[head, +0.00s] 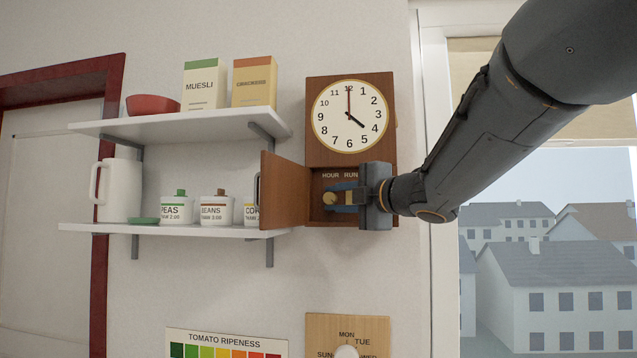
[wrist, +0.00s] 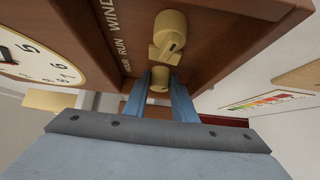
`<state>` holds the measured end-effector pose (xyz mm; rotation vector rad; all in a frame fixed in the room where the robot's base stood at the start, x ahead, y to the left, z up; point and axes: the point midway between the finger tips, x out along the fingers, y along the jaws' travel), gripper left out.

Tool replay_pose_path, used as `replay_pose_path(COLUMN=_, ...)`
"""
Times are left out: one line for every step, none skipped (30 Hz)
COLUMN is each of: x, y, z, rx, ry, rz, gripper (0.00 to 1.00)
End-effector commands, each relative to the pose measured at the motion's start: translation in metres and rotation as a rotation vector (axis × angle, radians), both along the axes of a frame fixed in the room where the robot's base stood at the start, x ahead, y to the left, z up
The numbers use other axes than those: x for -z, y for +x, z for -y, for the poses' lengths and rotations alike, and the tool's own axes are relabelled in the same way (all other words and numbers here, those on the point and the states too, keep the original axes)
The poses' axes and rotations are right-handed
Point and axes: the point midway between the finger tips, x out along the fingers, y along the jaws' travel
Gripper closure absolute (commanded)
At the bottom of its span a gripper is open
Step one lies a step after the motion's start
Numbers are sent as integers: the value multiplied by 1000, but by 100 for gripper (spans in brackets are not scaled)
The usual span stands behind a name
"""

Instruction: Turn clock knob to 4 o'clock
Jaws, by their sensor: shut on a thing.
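The wooden clock (head: 390,150) hangs on the wall with a white dial (head: 335,128). Its black hand points at 4 and its red hand at 12. Below the dial is an open compartment marked HOUR and RUN; WIND also shows in the wrist view. My gripper (head: 340,198) is inside the compartment opening. In the wrist view, its blue fingers (wrist: 160,92) are shut on a small tan knob (wrist: 159,77). A larger tan knob (wrist: 170,28) with a pointer-like grip sits just beyond it. My gripper hides much of the compartment in the head view.
The compartment's wooden door (head: 284,190) stands open to the left, close to the shelf jars. Two white shelves (head: 180,126) hold boxes, a red bowl, a jug and jars. A window (head: 545,220) is at right. A ripeness chart (head: 228,343) and day dial (head: 320,325) are below.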

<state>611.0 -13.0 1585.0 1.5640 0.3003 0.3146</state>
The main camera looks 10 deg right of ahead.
Motion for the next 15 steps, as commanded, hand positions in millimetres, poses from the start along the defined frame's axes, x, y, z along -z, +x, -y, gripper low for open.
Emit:
replay_pose_path(x=-6, y=-1, z=0, rx=-1, ry=-29, rz=-11, gripper=98)
replay_pose_path(x=-6, y=-1, z=-1, rx=-1, ry=-48, rz=-18, gripper=98)
replay_pose_path(x=-6, y=-1, z=-1, rx=-2, ry=-70, rz=-27, gripper=98)
replay_pose_path(x=-6, y=-1, z=-1, rx=-2, ry=-85, rz=-34, gripper=98)
replay_pose_path(x=-6, y=-1, z=-1, rx=-3, ry=-100, rz=-40, gripper=98)
replay_pose_path(x=-6, y=-1, z=-1, rx=-2, ry=-118, rz=-48, gripper=98)
replay_pose_path(x=-6, y=-1, z=-1, rx=-2, ry=-131, rz=-52, gripper=98)
replay_pose_path(x=-6, y=-1, z=-1, rx=-2, ry=-141, rz=-56, gripper=98)
replay_pose_path(x=-6, y=0, z=-2, rx=-3, ry=-155, rz=-61, gripper=98)
replay_pose_path(x=-6, y=0, z=-2, rx=-3, ry=-163, rz=-65, gripper=98)
replay_pose_path(x=-6, y=0, z=-2, rx=-3, ry=-171, rz=-68, gripper=98)
replay_pose_path(x=-6, y=0, z=-2, rx=-3, ry=-180, rz=-72, gripper=98)
replay_pose_path(x=-5, y=0, z=-2, rx=-3, ry=-186, rz=-75, gripper=98)
replay_pose_path(x=-5, y=0, z=-2, rx=-2, ry=-190, rz=-77, gripper=98)
replay_pose_path(x=-5, y=0, z=-2, rx=-2, ry=-195, rz=-79, gripper=98)
